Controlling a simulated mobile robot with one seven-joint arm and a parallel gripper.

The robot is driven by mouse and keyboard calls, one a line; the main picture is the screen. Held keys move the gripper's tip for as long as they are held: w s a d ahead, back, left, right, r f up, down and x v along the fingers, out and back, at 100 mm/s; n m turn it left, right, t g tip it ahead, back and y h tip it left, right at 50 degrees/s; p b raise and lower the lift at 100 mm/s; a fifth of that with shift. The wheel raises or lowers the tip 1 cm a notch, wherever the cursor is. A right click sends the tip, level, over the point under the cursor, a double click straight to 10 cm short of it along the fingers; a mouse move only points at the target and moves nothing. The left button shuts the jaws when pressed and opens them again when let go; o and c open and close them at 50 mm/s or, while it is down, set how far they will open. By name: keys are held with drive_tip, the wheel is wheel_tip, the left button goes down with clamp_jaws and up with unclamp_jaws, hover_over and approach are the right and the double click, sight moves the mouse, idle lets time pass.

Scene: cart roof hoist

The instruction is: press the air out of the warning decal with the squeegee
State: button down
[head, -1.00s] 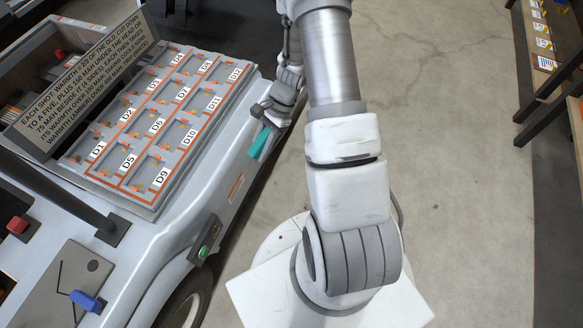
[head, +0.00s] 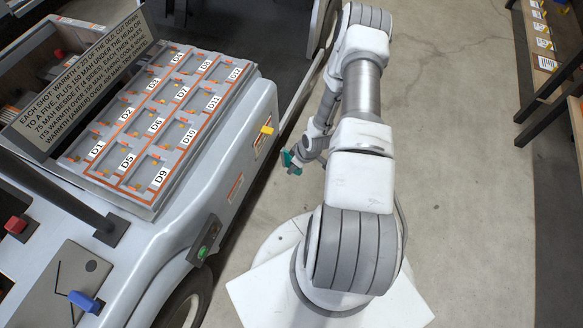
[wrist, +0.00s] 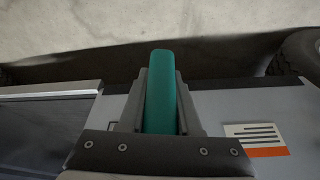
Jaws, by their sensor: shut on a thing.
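My gripper (head: 298,156) is shut on the teal squeegee (head: 287,158). In the head view it hangs over the gap to the right of the cart's side, apart from the cart. In the wrist view the squeegee (wrist: 162,92) stands between the two dark fingers and points up the picture. The warning decal (wrist: 262,141), white with black lines and an orange band, lies on the grey cart panel right of the gripper. In the head view a small white and orange decal (head: 235,187) shows on the cart's side. Air under it cannot be made out.
The cart (head: 218,166) carries a tray of labelled compartments (head: 150,120) and a text sign (head: 85,80). Wheels show in the wrist view.

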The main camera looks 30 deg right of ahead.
drive_tip(key=shift+w+a+f+n+y, duration=0.15)
drive_tip(key=shift+w+f+n+y, duration=0.15)
drive_tip(key=shift+f+n, duration=0.25)
drive_tip(key=shift+w+a+f+n+y, duration=0.15)
drive_tip(key=shift+f+n+y, duration=0.15)
drive_tip(key=shift+f+n, duration=0.25)
drive_tip(key=shift+r, duration=0.1)
drive_tip(key=w+a+b, duration=0.2)
drive_tip(key=w+a, duration=0.2)
drive_tip(key=w, duration=0.1)
drive_tip(key=shift+b, duration=0.3)
drive_tip(key=shift+w+a+r+b, duration=0.1)
drive_tip(key=shift+w+a+b, duration=0.3)
drive_tip(key=shift+w, duration=0.25)
idle(0.4)
drive_tip(key=shift+w+d+b, duration=3.35)
drive_tip(key=shift+w+d, duration=0.05)
drive_tip(key=shift+d, duration=0.6)
drive_tip(key=s+a+p, duration=0.2)
drive_tip(key=s+a, duration=0.4)
drive_tip(key=a, duration=0.2)
drive_tip(key=shift+s+p, duration=0.3)
drive_tip(key=shift+s, duration=0.1)
